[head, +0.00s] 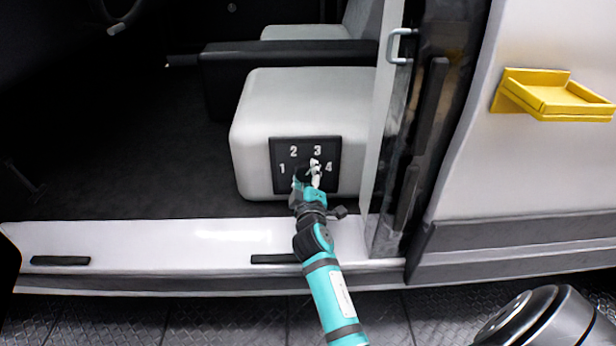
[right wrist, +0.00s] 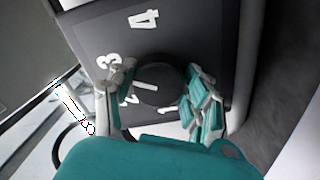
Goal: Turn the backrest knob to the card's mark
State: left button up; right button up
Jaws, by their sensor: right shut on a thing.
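A dark dial plate (head: 298,162) with white numbers 1 to 4 is on the front of the pale seat base. The black round knob (right wrist: 160,80) shows in the right wrist view, with a white pointer line on its face. The line is on the side towards 2 and 3; I cannot tell exactly which mark it meets. My right gripper (head: 307,174) is at the plate and hides the knob in the head view. In the right wrist view its fingers (right wrist: 158,95) are shut on the knob from both sides, partly covering the lower numbers. I see no card. My left gripper is not in view.
The seat base (head: 290,100) stands inside the open door, behind a white sill (head: 170,243). The dark door frame (head: 425,110) with a grey handle (head: 402,45) is close on the right. A yellow tray (head: 560,97) is on the outer panel. The dark floor left of the seat is clear.

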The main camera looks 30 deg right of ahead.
jog(key=shift+f, duration=0.1)
jog(key=o, duration=1.1)
jog(key=shift+o, duration=0.2)
jog(key=r, duration=1.1)
jog(key=shift+s+d, duration=0.15)
jog(key=shift+s, duration=0.05)
jog(key=shift+w+f, duration=0.1)
jog(key=shift+f, duration=0.25)
